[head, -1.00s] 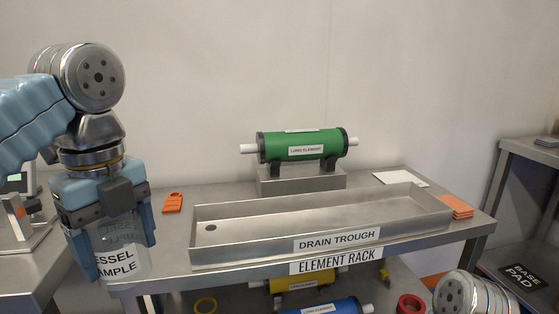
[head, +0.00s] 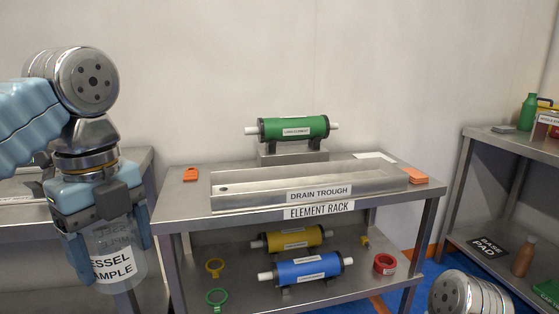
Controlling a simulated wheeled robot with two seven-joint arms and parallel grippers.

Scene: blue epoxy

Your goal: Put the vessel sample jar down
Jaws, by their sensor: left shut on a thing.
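The vessel sample jar (head: 117,264) is a clear jar with a white label, at the lower left of the head view. My left gripper (head: 103,222) is shut on its upper part and holds it upright, in front of the gap between the left bench and the element rack. Nothing shows under the jar, and the gripper hides its top. Of my right arm only a round metal joint shows at the bottom right; its gripper is out of view.
The element rack (head: 284,212) carries a drain trough (head: 240,201) and a green long element (head: 293,128). Its lower shelf holds yellow and blue elements (head: 309,269) and several rings. A left bench (head: 82,217) and a right shelf unit (head: 505,143) flank it.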

